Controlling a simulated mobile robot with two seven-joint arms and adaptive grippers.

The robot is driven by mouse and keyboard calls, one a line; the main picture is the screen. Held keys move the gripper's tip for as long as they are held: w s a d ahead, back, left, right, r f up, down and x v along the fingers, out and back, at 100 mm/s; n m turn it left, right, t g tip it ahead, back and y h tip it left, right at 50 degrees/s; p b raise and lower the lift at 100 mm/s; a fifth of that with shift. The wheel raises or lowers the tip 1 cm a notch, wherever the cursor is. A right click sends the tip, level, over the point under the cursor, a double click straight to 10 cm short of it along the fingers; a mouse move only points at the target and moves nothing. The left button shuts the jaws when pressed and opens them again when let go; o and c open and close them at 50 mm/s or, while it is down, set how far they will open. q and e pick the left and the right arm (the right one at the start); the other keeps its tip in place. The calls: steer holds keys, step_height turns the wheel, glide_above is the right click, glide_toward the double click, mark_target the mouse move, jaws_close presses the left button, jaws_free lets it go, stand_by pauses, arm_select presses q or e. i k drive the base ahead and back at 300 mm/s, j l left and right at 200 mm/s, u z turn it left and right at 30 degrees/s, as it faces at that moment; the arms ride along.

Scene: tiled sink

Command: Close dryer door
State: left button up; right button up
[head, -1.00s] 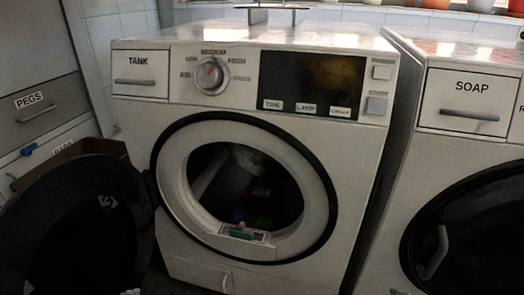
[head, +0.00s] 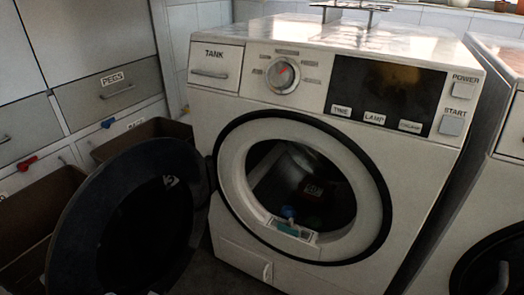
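The dryer (head: 225,120) is the white machine with a drawer marked TANK, a round dial and a dark display. Its round dark door (head: 75,225) stands wide open, swung out to the left on the hinge at the left of the opening. The ring-shaped opening (head: 372,215) is uncovered, and the dark drum inside shows a few small items that are hard to make out. Neither of my grippers shows in the head view.
A second white machine (head: 508,135) stands close on the right. Brown open boxes (head: 150,131) and grey drawers, one marked PEGS (head: 112,82), stand at the left, behind the door. A metal rack (head: 350,12) sits on top of the dryer.

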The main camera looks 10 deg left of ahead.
mark_target(129, 228)
steer(key=k+u, duration=0.1)
steer(key=u, duration=1.25)
